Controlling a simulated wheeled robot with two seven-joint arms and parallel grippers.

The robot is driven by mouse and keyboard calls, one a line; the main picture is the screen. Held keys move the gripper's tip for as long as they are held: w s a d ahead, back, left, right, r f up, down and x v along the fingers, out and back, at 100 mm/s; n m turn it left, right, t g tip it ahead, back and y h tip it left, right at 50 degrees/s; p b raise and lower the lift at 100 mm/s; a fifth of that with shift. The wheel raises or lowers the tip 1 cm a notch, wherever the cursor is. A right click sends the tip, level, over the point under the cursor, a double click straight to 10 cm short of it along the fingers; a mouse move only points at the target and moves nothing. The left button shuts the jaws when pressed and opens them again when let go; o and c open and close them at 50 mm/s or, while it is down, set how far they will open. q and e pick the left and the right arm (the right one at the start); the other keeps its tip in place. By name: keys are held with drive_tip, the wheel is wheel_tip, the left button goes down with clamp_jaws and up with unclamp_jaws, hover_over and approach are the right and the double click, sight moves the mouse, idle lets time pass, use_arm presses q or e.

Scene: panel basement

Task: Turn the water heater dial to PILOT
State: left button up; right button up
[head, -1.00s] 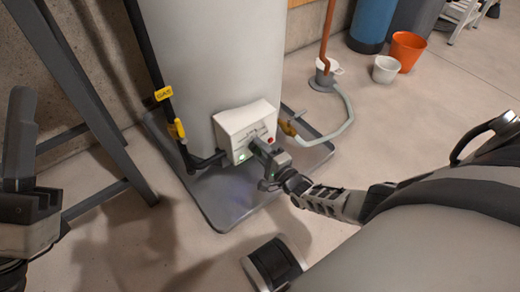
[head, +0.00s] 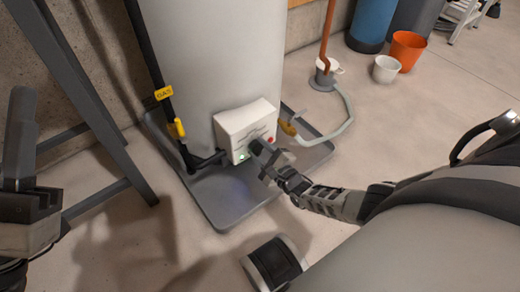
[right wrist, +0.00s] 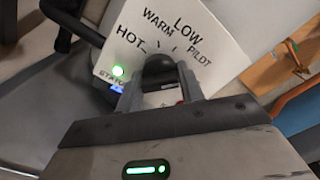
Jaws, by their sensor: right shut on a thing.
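The water heater's white control box (head: 236,126) sits low on the front of the grey tank (head: 215,60). In the right wrist view its face (right wrist: 205,35) reads HOT, WARM, LOW and PILOT in an arc above a dark dial (right wrist: 159,66). My right gripper (right wrist: 160,88) is shut on the dial, a finger on each side; it also shows at the box in the head view (head: 258,148). The gripper hides much of the dial, and I cannot tell which mark it points to. My left gripper (head: 20,140) is at the left edge, partly cut off, away from the heater.
A green status light (right wrist: 118,71) is lit on the box. A black gas pipe with a yellow tag (head: 163,93) runs down the tank's left. A grey hose (head: 343,120) curves at the right. A dark metal frame (head: 85,90) stands left. Buckets (head: 407,50) stand far back.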

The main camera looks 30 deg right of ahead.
idle(0.3)
drive_tip(key=o, duration=1)
drive_tip(key=shift+c, duration=0.2)
drive_tip(key=shift+s, duration=0.25)
use_arm(q)
wheel_tip(320, 180, down, 7)
drive_tip(key=w+n+g+y+p, duration=0.1)
drive_tip(key=n+y+p, duration=0.3)
drive_tip(key=n+y, duration=0.2)
drive_tip(key=shift+w+r+n, duration=0.2)
drive_tip(key=shift+w+n, duration=0.1)
drive_tip(key=shift+n, duration=0.8)
use_arm(e)
drive_tip(key=s+d, duration=0.1)
drive_tip(key=s, duration=1.4)
drive_tip(key=shift+s+d, duration=0.15)
drive_tip(key=shift+s, duration=0.1)
